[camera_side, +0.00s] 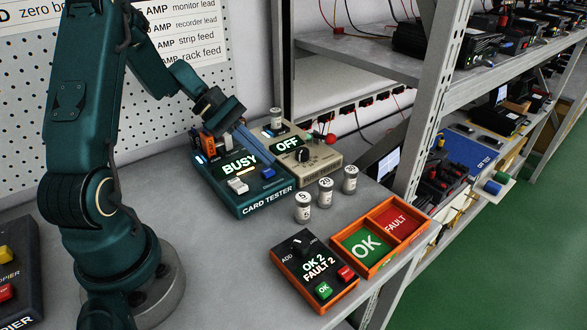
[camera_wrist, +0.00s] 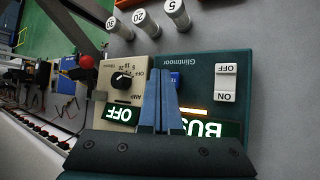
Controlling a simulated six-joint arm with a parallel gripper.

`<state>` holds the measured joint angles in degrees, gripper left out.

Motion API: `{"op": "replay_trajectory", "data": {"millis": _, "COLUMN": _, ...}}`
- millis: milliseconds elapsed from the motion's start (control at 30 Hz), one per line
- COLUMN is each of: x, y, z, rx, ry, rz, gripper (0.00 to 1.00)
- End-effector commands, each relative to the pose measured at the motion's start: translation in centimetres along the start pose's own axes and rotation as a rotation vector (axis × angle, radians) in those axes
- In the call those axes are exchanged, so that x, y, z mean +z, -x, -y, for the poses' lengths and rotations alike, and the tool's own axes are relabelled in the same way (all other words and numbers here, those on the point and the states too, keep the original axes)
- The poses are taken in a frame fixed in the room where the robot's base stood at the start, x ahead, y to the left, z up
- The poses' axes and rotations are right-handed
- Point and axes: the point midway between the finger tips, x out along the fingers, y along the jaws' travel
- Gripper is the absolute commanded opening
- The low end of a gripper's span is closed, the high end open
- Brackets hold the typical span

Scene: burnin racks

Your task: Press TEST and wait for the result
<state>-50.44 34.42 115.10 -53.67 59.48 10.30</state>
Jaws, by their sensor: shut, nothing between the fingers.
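The teal card tester (camera_side: 262,207) stands on the bench with its display (camera_side: 239,163) reading BUSY. An amber bar (camera_wrist: 193,110) is lit by the display. Its white rocker switch (camera_side: 237,186) is marked OFF and ON in the wrist view (camera_wrist: 226,83). A blue button (camera_side: 268,173) is beside the switch; in the wrist view the button (camera_wrist: 176,79) is partly hidden by my fingers. My gripper (camera_wrist: 160,72) is shut and empty, its tips over the tester close to the button; contact cannot be told. An orange part (camera_side: 208,142) stands at the tester's back, its details unclear.
A beige unit (camera_side: 322,164) with a knob reads OFF right behind the tester. Several numbered canisters (camera_side: 303,207) stand near. An orange counter box (camera_side: 290,275) reads OK 2, FAULT 2. A two-part tray (camera_side: 377,268) marked OK and FAULT appears empty. Shelf posts (camera_side: 425,110) rise at right.

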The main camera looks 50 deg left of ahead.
Motion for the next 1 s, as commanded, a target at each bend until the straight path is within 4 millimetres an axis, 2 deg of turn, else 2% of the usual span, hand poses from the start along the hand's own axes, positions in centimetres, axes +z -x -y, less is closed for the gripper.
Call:
{"op": "replay_trajectory", "data": {"millis": 433, "x": 0.3, "y": 0.5, "z": -0.3, "rx": 0.0, "ry": -0.002, "rz": 0.0, "gripper": 0.0}}
{"op": "replay_trajectory", "data": {"millis": 1000, "x": 2.7, "y": 3.7, "z": -2.7, "rx": 0.001, "ry": -0.001, "rz": -0.001, "gripper": 0.0}}
